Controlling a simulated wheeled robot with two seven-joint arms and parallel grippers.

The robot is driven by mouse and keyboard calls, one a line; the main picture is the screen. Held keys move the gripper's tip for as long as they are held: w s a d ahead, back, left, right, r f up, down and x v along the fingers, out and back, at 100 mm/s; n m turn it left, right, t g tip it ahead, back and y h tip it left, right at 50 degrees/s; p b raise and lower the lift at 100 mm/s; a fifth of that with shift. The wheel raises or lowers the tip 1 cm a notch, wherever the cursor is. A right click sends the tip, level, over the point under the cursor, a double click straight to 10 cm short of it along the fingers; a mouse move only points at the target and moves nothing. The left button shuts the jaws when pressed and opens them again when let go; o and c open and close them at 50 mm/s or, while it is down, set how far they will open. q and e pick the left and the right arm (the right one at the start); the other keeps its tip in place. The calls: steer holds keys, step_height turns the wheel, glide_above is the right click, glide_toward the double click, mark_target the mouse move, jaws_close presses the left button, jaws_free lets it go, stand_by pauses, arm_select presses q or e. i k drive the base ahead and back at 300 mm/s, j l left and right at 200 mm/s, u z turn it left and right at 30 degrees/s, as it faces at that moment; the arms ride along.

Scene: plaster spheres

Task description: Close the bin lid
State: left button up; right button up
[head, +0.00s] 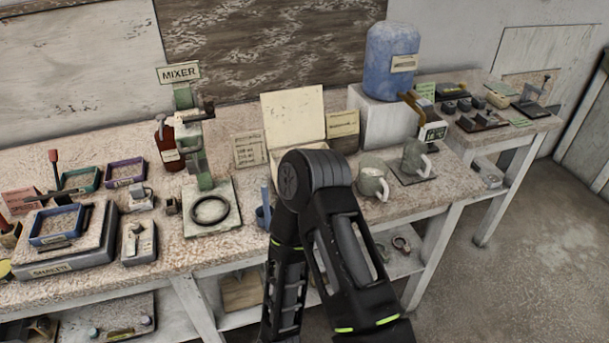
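A cream bin (275,158) stands at the back of the bench near the middle. Its lid (293,117) is raised and stands nearly upright, leaning back. Most of the bin's body and its opening are hidden behind a black arm of mine, whose large joint is in front of it. I cannot tell which arm this is. Its links run down to the lower edge, and no gripper fingers show. Neither gripper is in view.
A mixer (190,130) stands left of the bin, with a sign card (248,150) between. Right are another card (343,125), a blue barrel (392,60) on a white block and grey-green jugs (372,178). A shaker (65,245) and trays fill the left bench.

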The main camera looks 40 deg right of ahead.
mark_target(296, 115)
steer(key=i, duration=0.45)
steer(key=z, duration=1.55)
